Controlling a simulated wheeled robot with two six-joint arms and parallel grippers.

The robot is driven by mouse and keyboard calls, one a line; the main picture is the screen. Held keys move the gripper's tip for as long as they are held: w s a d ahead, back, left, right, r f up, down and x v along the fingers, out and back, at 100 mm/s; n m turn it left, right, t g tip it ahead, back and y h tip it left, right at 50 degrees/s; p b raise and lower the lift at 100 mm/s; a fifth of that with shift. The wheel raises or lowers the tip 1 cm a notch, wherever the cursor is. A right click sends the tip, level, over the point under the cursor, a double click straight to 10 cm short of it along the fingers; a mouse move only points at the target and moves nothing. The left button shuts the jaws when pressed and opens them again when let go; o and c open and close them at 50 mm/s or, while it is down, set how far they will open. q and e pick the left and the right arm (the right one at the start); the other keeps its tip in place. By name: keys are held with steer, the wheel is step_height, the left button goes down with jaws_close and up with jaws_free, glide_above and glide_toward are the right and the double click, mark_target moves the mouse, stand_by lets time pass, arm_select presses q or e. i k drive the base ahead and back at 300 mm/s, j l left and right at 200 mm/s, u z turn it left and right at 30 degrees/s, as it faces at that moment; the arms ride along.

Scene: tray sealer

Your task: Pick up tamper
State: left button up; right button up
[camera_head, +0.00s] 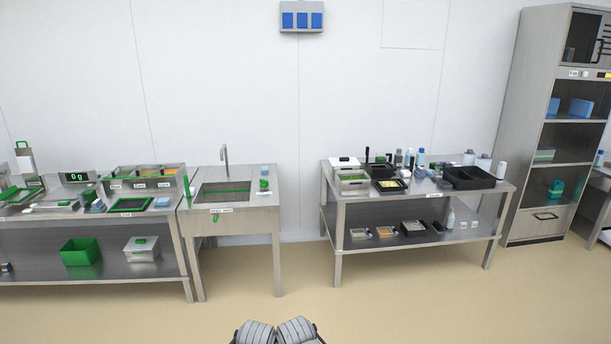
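I cannot single out the tamper with certainty. A dark upright handle-like item (367,156) stands at the back of the right steel table (420,201); it is too small to tell what it is. Two grey ribbed parts of my own body show at the bottom edge. Neither gripper's fingers can be made out, and nothing is seen held.
The right table carries black trays (470,178), a steel container (352,185) and bottles. A sink unit (236,218) stands left of it, beside a bench with a scale (77,177) and a green bin (81,252). A cabinet (534,190) stands right. The floor ahead is clear.

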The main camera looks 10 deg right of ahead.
mark_target(419, 172)
steer(key=i+z, duration=0.2)
steer(key=i, duration=0.55)
steer(key=i+j+z, duration=0.2)
steer(key=i, duration=0.55)
steer(key=i+l+z, duration=0.15)
steer(key=i+z, duration=0.55)
steer(key=i, duration=0.15)
steer(key=i+l+u, duration=0.1)
steer(key=i+l, duration=0.65)
steer(key=i, duration=0.15)
